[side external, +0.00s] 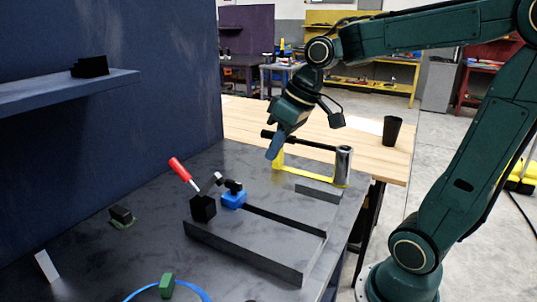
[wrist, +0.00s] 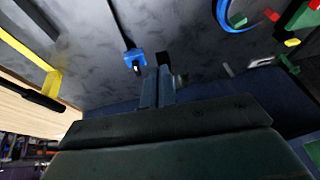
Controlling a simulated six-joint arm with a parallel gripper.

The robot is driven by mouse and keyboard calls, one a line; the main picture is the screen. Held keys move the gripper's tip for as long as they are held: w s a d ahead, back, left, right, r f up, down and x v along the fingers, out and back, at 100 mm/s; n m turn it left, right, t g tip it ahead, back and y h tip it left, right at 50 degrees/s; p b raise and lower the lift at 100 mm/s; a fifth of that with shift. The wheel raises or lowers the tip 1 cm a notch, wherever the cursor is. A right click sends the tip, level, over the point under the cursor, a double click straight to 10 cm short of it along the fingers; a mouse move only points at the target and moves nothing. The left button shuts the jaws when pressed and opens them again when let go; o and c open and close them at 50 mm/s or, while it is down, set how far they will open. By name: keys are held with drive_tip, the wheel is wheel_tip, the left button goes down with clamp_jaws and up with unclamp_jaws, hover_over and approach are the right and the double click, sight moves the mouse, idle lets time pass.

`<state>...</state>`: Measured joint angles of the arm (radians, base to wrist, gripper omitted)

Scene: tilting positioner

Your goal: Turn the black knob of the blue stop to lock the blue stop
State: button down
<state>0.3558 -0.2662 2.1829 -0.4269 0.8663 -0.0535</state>
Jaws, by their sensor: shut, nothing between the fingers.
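The blue stop (side external: 233,200) sits on the dark table at the end of a black slotted rail, beside a black block (side external: 203,208). Its black knob (side external: 234,186) is on top. In the wrist view the blue stop (wrist: 134,57) lies beyond and slightly left of my fingers, with the black knob (wrist: 136,69) on its near side. My gripper (side external: 272,155) is shut and empty, pointing down, above and to the right of the stop, clear of it. Its closed fingers show at the wrist view's middle (wrist: 157,84). I cannot tell the knob's turn angle.
A red-handled lever (side external: 180,170) rises by the black block. A yellow bracket (side external: 310,177) with a silver post (side external: 343,165) and black bar stands right of my gripper. A dark raised bar (side external: 240,252) lies in front. A blue wall and shelf (side external: 60,88) stand left.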

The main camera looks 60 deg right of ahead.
sight(233, 188)
drive_tip(key=w+d+f+y, duration=0.2)
drive_tip(key=w+d+f, duration=0.1)
drive_tip(key=d, duration=0.5)
drive_tip(key=w+d+f+y, duration=0.2)
drive_tip(key=w+d+f, duration=0.2)
drive_tip(key=d, duration=0.5)
drive_tip(key=shift+w+d, duration=0.2)
drive_tip(key=shift+w, duration=1.05)
drive_tip(key=shift+f, duration=0.15)
drive_tip(key=x, duration=1)
drive_tip(key=shift+w+a, duration=0.1)
drive_tip(key=shift+a, duration=1.9)
